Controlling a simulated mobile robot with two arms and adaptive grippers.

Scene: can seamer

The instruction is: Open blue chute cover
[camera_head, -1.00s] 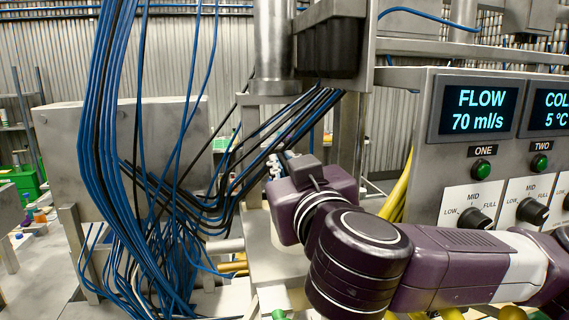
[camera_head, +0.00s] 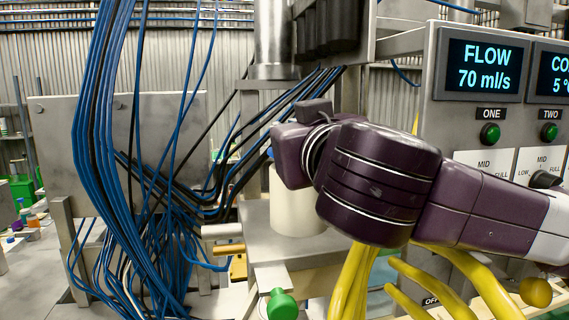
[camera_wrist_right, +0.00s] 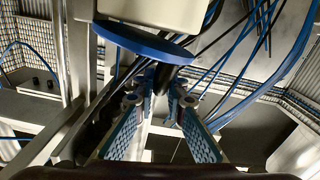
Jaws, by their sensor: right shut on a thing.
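The blue chute cover (camera_wrist_right: 145,40) shows in the right wrist view as a tilted blue disc with a pale body behind it. A dark knob-like part (camera_wrist_right: 176,78) sits at its lower edge, between my right fingertips. My right gripper (camera_wrist_right: 163,88) is shut on this part, with its two blue-padded fingers on either side. In the head view my right arm's purple wrist hides the gripper and nearly all of the cover. A white cylinder (camera_head: 295,205) stands just below the wrist. My left gripper is not in view.
Blue and black cables (camera_head: 110,130) hang left of the wrist. A steel column (camera_head: 273,40) and dark block hang above. A control panel (camera_head: 480,110) stands at right. Yellow hoses (camera_head: 355,285) run below the arm, and a green knob (camera_head: 282,304) is near the front.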

